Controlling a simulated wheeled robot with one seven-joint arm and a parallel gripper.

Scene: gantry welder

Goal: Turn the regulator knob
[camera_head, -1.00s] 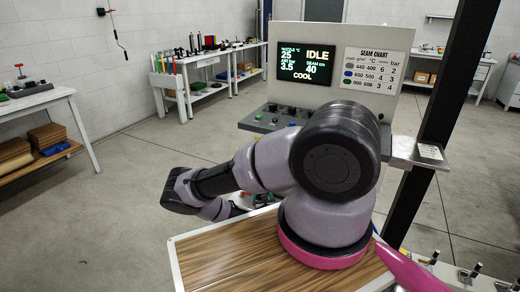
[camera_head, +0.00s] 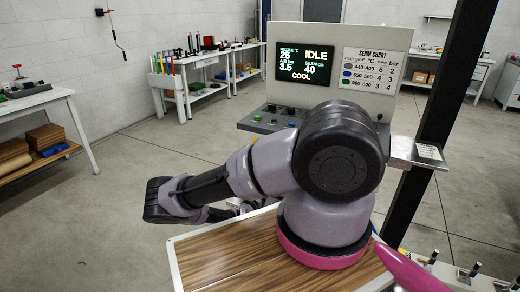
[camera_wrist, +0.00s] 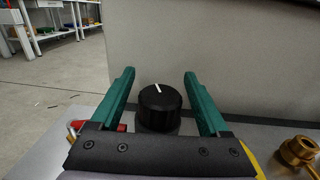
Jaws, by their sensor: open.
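The regulator knob, a black ribbed round knob (camera_wrist: 159,106) with a white pointer line on top, stands on a grey metal surface in the wrist view. The white line points up and slightly left. My gripper (camera_wrist: 159,78) is open, with its two green fingers on either side of the knob and gaps showing between them and it. In the head view my arm hides the gripper and the knob. The control panel screen (camera_head: 300,62) reads IDLE, COOL, nozzle 25 and air bar 3.5.
A brass fitting (camera_wrist: 297,151) stands right of the gripper, and a red part (camera_wrist: 121,127) shows at its left finger. A pale upright panel (camera_wrist: 215,45) rises behind the knob. The console's button row (camera_head: 270,118) is behind my arm. A seam chart (camera_head: 370,58) is beside the screen.

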